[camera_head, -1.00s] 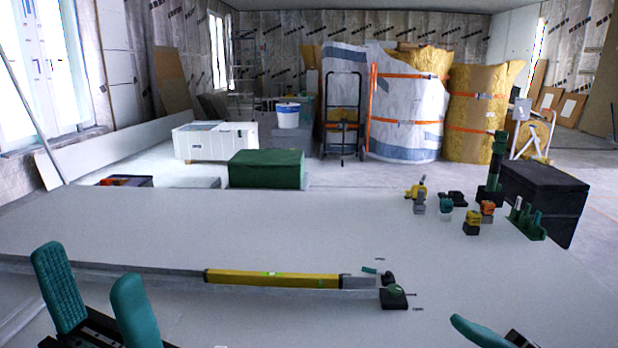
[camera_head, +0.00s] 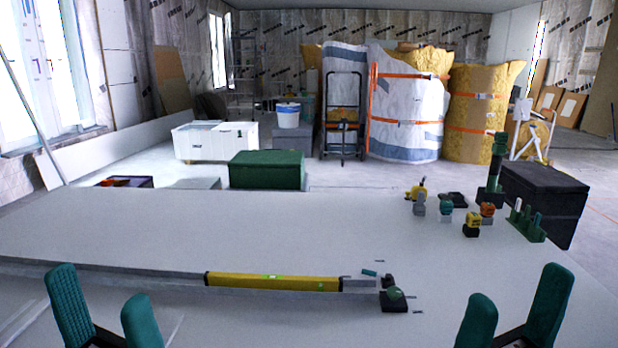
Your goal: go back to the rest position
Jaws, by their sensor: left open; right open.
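My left gripper (camera_head: 104,308) is at the lower left of the head view, with its two green fingers apart and nothing between them. My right gripper (camera_head: 515,308) is at the lower right, also with its green fingers apart and empty. Both stand over the near part of the large pale panel (camera_head: 240,230). A yellow spirit level (camera_head: 273,283) lies along the front part of the panel, between the two grippers and apart from both.
Small dark parts (camera_head: 393,298) lie at the level's right end. Several small tools (camera_head: 472,222) stand at the panel's right, near a green rack (camera_head: 526,222) and a black box (camera_head: 543,195). A green box (camera_head: 266,170) stands behind. The panel's middle is clear.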

